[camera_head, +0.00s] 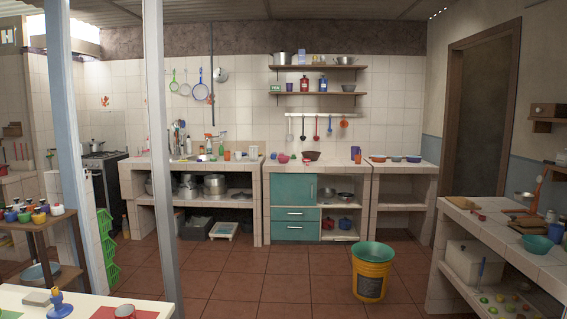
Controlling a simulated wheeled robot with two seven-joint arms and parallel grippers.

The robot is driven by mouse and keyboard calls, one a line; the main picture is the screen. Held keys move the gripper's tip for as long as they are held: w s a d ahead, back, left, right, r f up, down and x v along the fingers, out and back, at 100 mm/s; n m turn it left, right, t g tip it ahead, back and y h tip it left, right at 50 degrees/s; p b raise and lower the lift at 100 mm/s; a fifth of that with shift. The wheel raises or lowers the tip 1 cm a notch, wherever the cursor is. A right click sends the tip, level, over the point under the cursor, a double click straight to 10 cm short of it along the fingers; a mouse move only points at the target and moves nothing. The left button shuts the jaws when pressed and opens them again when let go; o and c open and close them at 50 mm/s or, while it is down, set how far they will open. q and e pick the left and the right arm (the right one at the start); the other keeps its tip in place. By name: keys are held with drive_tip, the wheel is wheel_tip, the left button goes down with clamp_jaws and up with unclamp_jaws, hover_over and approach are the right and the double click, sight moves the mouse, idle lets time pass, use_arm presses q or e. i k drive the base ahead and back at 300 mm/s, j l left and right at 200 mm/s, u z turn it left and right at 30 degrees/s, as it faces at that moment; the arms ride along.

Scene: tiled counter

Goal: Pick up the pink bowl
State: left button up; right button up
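A small pink bowl-like thing (283,158) sits on the tiled counter (330,163) at the back middle, above the teal cabinet. It is far off and small, so its exact shape is hard to tell. A dark brown bowl (311,156) stands just right of it. Neither of my grippers is in view.
A yellow bucket (370,280) with a green basin (374,254) on top stands on the floor right of middle. A pale post (160,150) rises at the left. Shallow bowls (395,158) sit on the back right counter. The tiled floor (270,275) in the middle is clear.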

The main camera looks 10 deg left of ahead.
sight(284, 160)
drive_tip(key=u, duration=0.85)
drive_tip(key=i+z, duration=0.1)
drive_tip(key=z, duration=0.45)
drive_tip(key=i+z, duration=0.15)
drive_tip(key=i, duration=2.45)
drive_tip(key=i+l+u, duration=0.2)
drive_tip(key=i, duration=1.25)
drive_tip(key=j, duration=0.1)
